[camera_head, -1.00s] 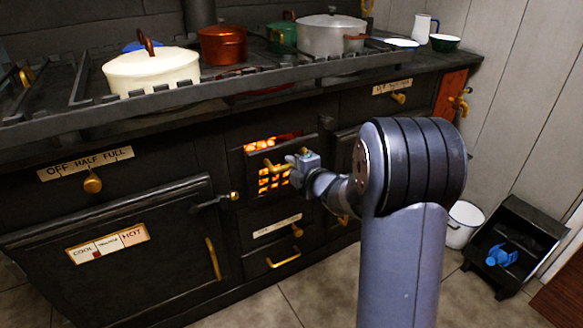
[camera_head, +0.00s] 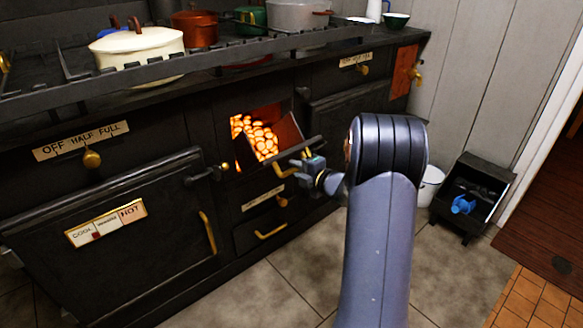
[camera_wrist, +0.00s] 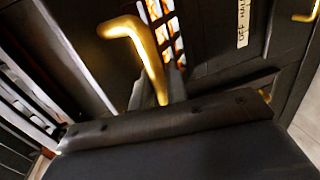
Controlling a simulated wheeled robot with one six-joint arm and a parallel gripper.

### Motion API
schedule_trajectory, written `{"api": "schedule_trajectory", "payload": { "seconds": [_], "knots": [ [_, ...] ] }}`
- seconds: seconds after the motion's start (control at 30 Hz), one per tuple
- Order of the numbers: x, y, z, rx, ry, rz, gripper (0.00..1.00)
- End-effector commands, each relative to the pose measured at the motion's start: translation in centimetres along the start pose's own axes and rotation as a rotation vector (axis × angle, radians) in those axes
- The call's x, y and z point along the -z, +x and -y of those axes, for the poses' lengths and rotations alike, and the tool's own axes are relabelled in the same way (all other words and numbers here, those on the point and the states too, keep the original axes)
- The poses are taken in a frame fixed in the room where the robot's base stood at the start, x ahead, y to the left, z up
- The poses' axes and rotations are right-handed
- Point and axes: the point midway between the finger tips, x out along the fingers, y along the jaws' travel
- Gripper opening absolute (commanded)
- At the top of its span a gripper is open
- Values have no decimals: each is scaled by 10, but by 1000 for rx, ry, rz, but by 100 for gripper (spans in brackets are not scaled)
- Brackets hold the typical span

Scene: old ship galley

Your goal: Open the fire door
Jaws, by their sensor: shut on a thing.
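The fire door (camera_head: 300,149) in the middle of the black stove stands partly open, tilted outward from its opening. Glowing orange coals (camera_head: 258,137) show behind it. Its brass handle (camera_head: 282,172) sticks out at the front. My gripper (camera_head: 299,165) is shut on this handle, coming from the right. In the wrist view the bent brass handle (camera_wrist: 150,62) runs down between my gripper's fingers (camera_wrist: 160,92), and the door's slots (camera_wrist: 165,22) glow beside it. The fingers are partly hidden behind the dark gripper body.
A dark oven door (camera_head: 125,225) with a brass handle is to the left. A drawer (camera_head: 262,233) is below the fire opening. Pots, including a cream one (camera_head: 138,55), stand on the railed stove top. A white bucket (camera_head: 430,187) and coal box (camera_head: 470,200) are at right. Floor in front is clear.

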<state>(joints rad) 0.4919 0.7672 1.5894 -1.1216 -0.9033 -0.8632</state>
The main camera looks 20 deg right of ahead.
Motion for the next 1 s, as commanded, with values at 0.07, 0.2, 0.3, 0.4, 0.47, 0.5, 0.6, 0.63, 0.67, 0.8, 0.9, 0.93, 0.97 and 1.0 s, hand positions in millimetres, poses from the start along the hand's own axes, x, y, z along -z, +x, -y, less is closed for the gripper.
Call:
{"api": "schedule_trajectory", "payload": {
  "seconds": [0.07,0.2,0.3,0.4,0.47,0.5,0.6,0.63,0.67,0.8,0.9,0.93,0.97,1.0],
  "knots": [
    [0,0,0,-3,-1,-1,0],
    [0,0,0,-3,-2,-1,0],
    [0,0,0,-4,-2,-1,0],
    [0,0,-1,-4,-2,-1,0],
    [0,0,-1,-4,-2,-1,18],
    [0,0,-1,-4,-2,-1,21],
    [0,0,-1,-5,-2,-1,29],
    [0,0,-1,-5,-2,-1,31],
    [0,0,-1,-5,-2,-1,33],
    [0,0,-2,-6,-3,-1,33],
    [-1,-1,-2,-6,-3,0,33],
    [-1,-2,-2,-6,-3,0,33],
    [-1,-4,-3,-6,-2,0,33],
    [-2,-8,-3,-6,-2,1,33]
  ]
}}
